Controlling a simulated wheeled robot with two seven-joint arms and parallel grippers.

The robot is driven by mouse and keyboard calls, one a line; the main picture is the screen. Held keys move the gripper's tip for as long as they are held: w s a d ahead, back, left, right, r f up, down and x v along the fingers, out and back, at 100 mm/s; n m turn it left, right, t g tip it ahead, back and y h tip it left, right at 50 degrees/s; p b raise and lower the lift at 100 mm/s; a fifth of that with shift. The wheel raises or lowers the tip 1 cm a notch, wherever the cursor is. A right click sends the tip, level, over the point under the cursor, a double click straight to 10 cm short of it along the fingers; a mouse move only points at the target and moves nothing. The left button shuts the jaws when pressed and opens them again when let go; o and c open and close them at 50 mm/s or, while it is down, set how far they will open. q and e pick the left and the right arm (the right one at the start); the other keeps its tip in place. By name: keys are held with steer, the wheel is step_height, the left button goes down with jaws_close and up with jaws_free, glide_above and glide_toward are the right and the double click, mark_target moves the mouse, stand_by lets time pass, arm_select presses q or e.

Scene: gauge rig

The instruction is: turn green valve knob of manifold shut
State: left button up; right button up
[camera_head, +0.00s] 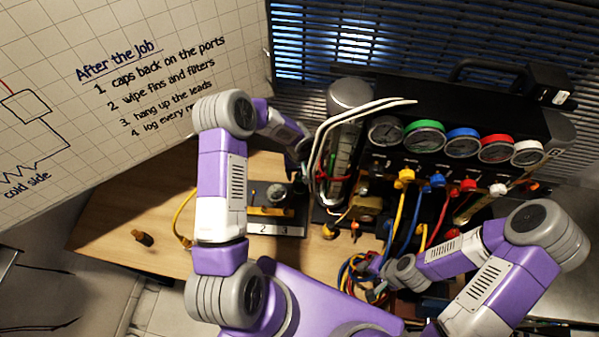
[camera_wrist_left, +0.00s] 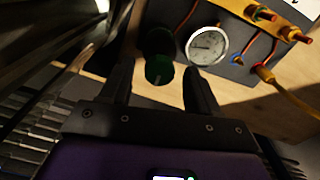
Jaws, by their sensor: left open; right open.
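The green valve knob (camera_wrist_left: 158,67) shows in the left wrist view, with a dark upper part and a green end. It is on the grey manifold (camera_wrist_left: 178,12), beside a round white-faced gauge (camera_wrist_left: 207,45). My left gripper (camera_wrist_left: 159,72) is open, with one finger on each side of the knob in this view and a visible gap on both sides. In the head view the manifold (camera_head: 285,228) stands on the table; I cannot make out the knob there. My left gripper (camera_head: 304,152) is near it, partly hidden. My right gripper (camera_head: 372,268) is open, among coloured hoses.
A black gauge rig (camera_head: 465,105) with several coloured gauges and hoses stands at the back right. A metal cylinder (camera_head: 347,100) stands close to my left gripper. A yellow hose (camera_head: 181,215) runs to the manifold. A small brown piece (camera_head: 142,237) lies on the otherwise clear left table.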

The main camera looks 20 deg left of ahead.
arm_select(q)
steer(key=c, duration=1)
steer(key=shift+c, duration=0.2)
